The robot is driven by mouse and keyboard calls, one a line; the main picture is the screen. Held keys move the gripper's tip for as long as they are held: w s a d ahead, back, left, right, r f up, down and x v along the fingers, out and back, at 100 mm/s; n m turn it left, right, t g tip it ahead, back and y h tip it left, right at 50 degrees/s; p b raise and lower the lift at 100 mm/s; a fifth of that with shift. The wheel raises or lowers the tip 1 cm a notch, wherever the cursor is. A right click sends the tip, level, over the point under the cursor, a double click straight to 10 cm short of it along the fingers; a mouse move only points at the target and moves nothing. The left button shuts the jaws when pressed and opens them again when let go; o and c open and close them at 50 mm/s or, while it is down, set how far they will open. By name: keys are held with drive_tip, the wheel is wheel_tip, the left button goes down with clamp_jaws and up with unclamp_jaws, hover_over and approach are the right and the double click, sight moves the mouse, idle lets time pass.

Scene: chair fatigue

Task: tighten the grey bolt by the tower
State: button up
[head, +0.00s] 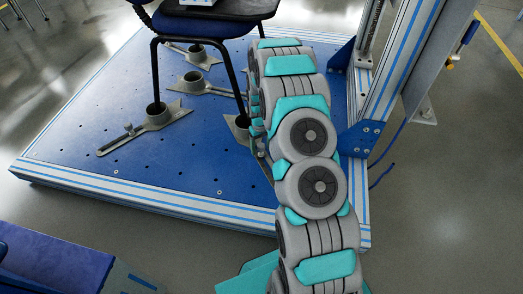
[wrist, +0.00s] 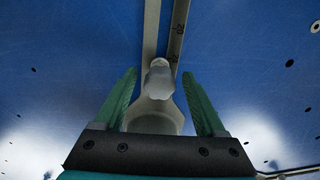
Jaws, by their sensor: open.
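In the wrist view, the grey bolt (wrist: 158,82) stands in the slot of a grey foot clamp (wrist: 152,22), near the picture's middle. My gripper (wrist: 160,74) is open, with one teal finger on each side of the bolt and a visible gap to both. The bolt's depth relative to the fingertips is hard to judge. In the head view, my arm hides most of that clamp (head: 239,129) and my gripper. The tower (head: 400,65), a silver and blue column, rises at the right edge of the blue platform.
A chair with a dark blue seat (head: 205,27) stands on the perforated blue platform (head: 75,120), its black legs in round clamp cups. Another clamp (head: 150,120) lies at the left. A blue bracket (head: 362,138) joins the tower to the platform near my arm.

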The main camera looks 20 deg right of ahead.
drive_tip(key=shift+n, duration=1.2)
drive_tip(key=n, duration=0.4)
drive_tip(key=shift+b, duration=0.4)
clamp_jaws()
drive_tip(key=m, duration=0.3)
drive_tip(key=shift+m+p, duration=0.3)
drive_tip(key=shift+p, duration=0.05)
